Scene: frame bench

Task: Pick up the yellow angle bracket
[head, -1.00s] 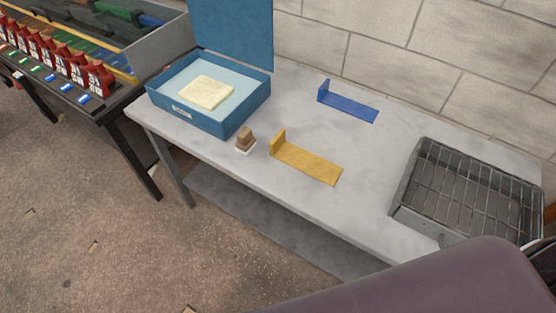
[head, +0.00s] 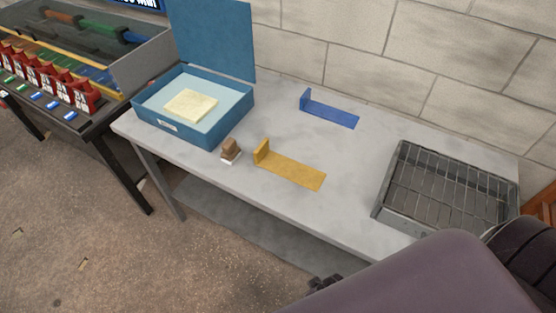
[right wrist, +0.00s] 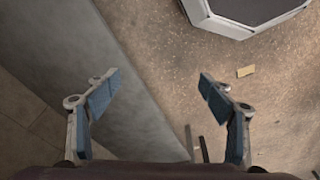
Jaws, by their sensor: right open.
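The yellow angle bracket (head: 292,170) lies on the grey bench (head: 225,183) in the head view, near the front edge. Its long flat plate points right and its short upright end is at the left. Nothing touches it. My right gripper (right wrist: 160,82) is open and empty in the right wrist view, with floor and a grey surface beyond its fingers. The bracket is not in that view. In the head view my purple arm covers the bottom right. My left gripper is not in view.
A blue angle bracket (head: 330,112) lies behind the yellow one. A small brown block on a white base (head: 230,150) stands just left of it. An open blue box (head: 205,128) is at the left, a wire-topped metal tray (head: 440,190) at the right. A brick wall backs the bench.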

